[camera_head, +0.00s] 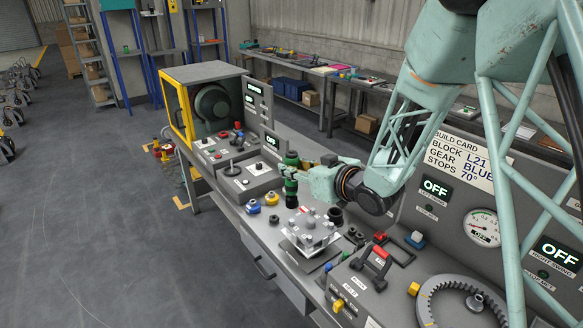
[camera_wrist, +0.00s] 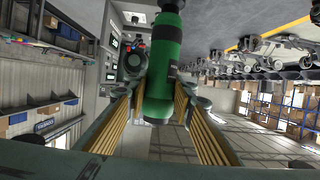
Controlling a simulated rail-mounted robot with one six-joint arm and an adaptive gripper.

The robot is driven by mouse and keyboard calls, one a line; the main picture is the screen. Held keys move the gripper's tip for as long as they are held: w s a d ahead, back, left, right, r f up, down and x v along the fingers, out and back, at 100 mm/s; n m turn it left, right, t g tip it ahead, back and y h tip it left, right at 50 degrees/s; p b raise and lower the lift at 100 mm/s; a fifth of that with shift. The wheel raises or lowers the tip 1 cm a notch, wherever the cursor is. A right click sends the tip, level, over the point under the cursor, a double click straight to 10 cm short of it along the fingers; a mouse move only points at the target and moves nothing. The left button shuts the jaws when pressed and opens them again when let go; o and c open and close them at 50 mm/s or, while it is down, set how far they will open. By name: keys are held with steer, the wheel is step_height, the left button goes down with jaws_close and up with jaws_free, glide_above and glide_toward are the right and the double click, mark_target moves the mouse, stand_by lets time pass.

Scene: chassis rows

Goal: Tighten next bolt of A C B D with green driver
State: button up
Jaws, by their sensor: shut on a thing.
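My gripper (camera_head: 305,179) is shut on the green driver (camera_head: 291,186), which stands upright above the bench. The driver also shows large in the wrist view (camera_wrist: 162,75), between my two fingers. A light metal block with several upright posts or bolts (camera_head: 310,230) sits on a pale plate on the bench, below and a little right of the driver in the head view. The driver's lower end looks apart from the block. The letters A, B, C and D on the block are too small to read, and I cannot tell which bolts are tight.
Blue and yellow knob-like parts (camera_head: 271,198) stand left of the block. A grey panel with red switches (camera_head: 380,252) and a ring gear (camera_head: 462,297) lie to the right. A build card (camera_head: 462,155) and OFF displays stand behind. A yellow-framed machine (camera_head: 207,108) is at the bench's far end.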

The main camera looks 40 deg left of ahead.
mark_target(295, 190)
steer(key=shift+f+b, duration=0.8)
steer(key=shift+f, duration=1.4)
steer(key=shift+f+b, duration=2.05)
steer(key=shift+b, duration=0.3)
stand_by(3.5)
